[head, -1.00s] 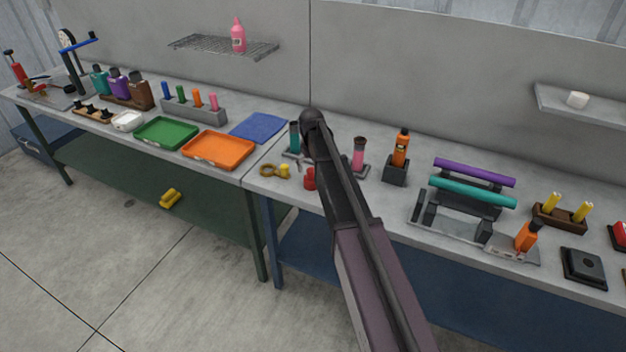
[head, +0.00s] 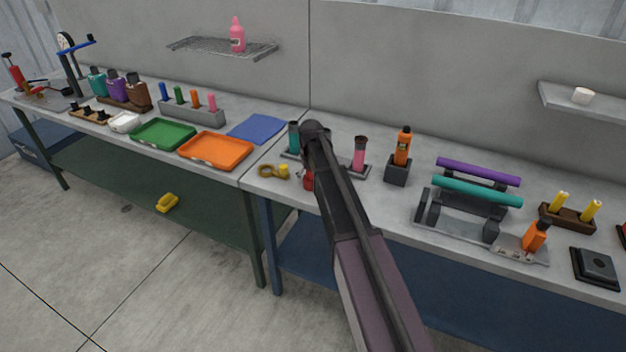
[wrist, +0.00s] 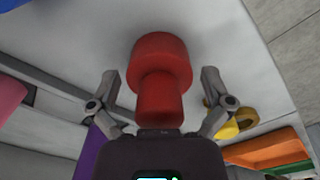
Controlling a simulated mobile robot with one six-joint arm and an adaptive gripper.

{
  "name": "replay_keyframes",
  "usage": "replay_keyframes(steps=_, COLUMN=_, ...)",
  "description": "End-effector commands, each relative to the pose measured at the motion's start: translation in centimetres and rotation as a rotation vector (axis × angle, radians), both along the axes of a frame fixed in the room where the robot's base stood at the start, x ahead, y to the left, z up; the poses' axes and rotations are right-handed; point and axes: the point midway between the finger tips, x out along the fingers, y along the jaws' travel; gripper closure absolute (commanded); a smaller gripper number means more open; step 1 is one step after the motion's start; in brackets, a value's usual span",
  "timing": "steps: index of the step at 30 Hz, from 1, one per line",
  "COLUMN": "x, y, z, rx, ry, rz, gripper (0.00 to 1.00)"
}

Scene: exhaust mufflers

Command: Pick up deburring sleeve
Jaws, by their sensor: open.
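A red stepped cylinder (wrist: 158,75), wide at one end and narrower at the other, fills the middle of the wrist view; I take it to be the deburring sleeve. In the head view the red piece (head: 308,181) stands near the front edge of the right bench, mostly hidden by my arm. My gripper (wrist: 160,78) is open, with one finger on each side of the red piece. Gaps show between it and both fingers. In the head view my arm hides the gripper.
A yellow ring-shaped piece (head: 267,171) lies left of the red piece on the right bench (head: 385,215). A teal cylinder (head: 293,136) and a pink one (head: 359,152) stand behind. An orange tray (head: 216,164) and blue mat (head: 257,128) lie on the left bench.

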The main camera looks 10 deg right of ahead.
Motion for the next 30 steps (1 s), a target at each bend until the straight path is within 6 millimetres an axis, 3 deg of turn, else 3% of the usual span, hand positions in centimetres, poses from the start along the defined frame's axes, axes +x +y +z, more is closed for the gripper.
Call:
replay_keyframes(steps=10, x=-0.01, y=0.04, z=0.01, rx=0.0, ry=0.0, rz=0.0, gripper=0.0)
replay_keyframes(steps=15, x=0.0, y=0.05, z=0.0, rx=0.0, ry=0.0, rz=0.001, gripper=0.51)
replay_keyframes(steps=16, x=0.0, y=0.05, z=0.0, rx=0.0, ry=0.0, rz=0.001, gripper=0.54)
replay_keyframes(steps=30, x=0.01, y=0.07, z=0.18, rx=0.0, ry=0.0, rz=0.001, gripper=0.54)
